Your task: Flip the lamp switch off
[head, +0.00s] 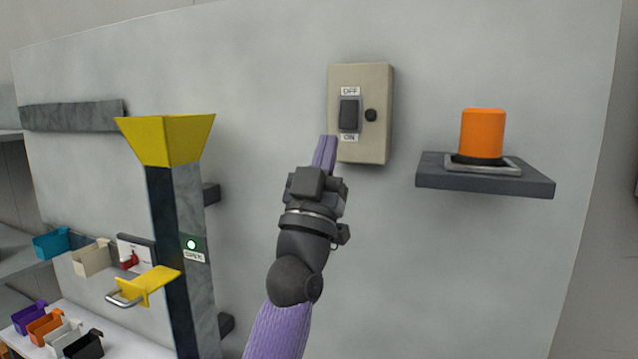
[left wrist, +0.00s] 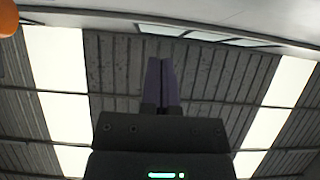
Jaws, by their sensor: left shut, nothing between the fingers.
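The lamp switch is a dark rocker (head: 349,114) on a beige wall box (head: 375,148), with an OFF label above it and an ON label below it. A round black knob (head: 371,115) sits to its right. The orange lamp (head: 482,134) stands on a grey wall shelf to the right. My left gripper (head: 327,140) points up, its purple fingers shut and empty, just below and left of the rocker near the ON label. I cannot tell whether it touches the box. The left wrist view shows the shut fingers (left wrist: 161,82). My right gripper is out of view.
A yellow funnel (head: 168,140) on a dark column stands to the left, with a green light (head: 191,244) and a yellow flap (head: 150,286) lower down. Several small coloured bins sit at the lower left. The grey shelf (head: 487,181) juts out right of the box.

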